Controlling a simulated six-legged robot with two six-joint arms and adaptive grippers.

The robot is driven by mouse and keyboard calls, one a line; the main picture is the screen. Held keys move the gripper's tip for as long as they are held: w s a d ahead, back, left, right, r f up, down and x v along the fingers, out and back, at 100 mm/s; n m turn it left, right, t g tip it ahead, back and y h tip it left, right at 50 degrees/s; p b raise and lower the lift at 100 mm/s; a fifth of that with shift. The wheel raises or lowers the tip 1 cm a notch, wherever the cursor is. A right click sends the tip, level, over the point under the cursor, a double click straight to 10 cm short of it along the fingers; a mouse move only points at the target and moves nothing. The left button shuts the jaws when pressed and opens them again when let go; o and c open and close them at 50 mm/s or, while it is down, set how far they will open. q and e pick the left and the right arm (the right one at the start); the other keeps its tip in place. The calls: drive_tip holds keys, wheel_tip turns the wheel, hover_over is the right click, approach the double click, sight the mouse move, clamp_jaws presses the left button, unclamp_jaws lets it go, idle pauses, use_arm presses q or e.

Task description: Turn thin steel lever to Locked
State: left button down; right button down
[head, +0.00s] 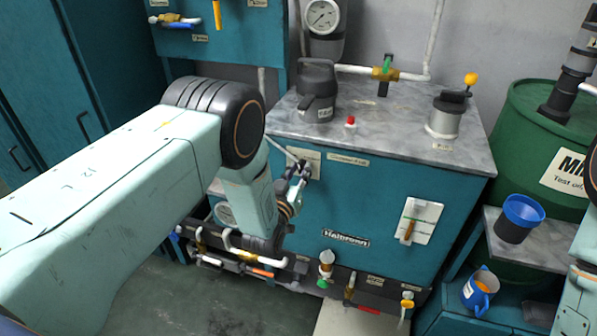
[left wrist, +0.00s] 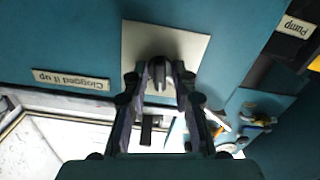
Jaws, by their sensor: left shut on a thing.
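The thin steel lever (left wrist: 158,70) shows in the left wrist view as a small, dark grey, rounded piece standing out from a pale square plate (left wrist: 190,48). In the head view this plate (head: 315,156) is on the upper left of the teal cabinet's front. My left gripper (left wrist: 158,78) is shut on the lever, with a finger on each side. In the head view the left gripper (head: 302,170) is at the plate and hides most of the lever. I cannot read any Locked mark near it. My right gripper is not in view.
The teal cabinet (head: 370,215) has a marble top with a grey canister (head: 318,90) and a red button (head: 350,121). Another handle plate (head: 420,220) is on its front at right. Pipes and valves (head: 327,262) run along its base.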

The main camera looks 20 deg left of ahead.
use_arm(q)
drive_tip(key=m, duration=0.5)
drive_tip(key=shift+f+m, duration=0.15)
drive_tip(key=shift+m, duration=0.15)
drive_tip(key=m, duration=0.5)
drive_tip(key=shift+b, duration=0.4)
drive_tip(key=shift+m, duration=0.4)
drive_tip(key=c, duration=1.4)
unclamp_jaws()
drive_tip(key=shift+a, duration=0.1)
drive_tip(key=s, duration=1.2)
drive_tip(key=shift+a, duration=0.2)
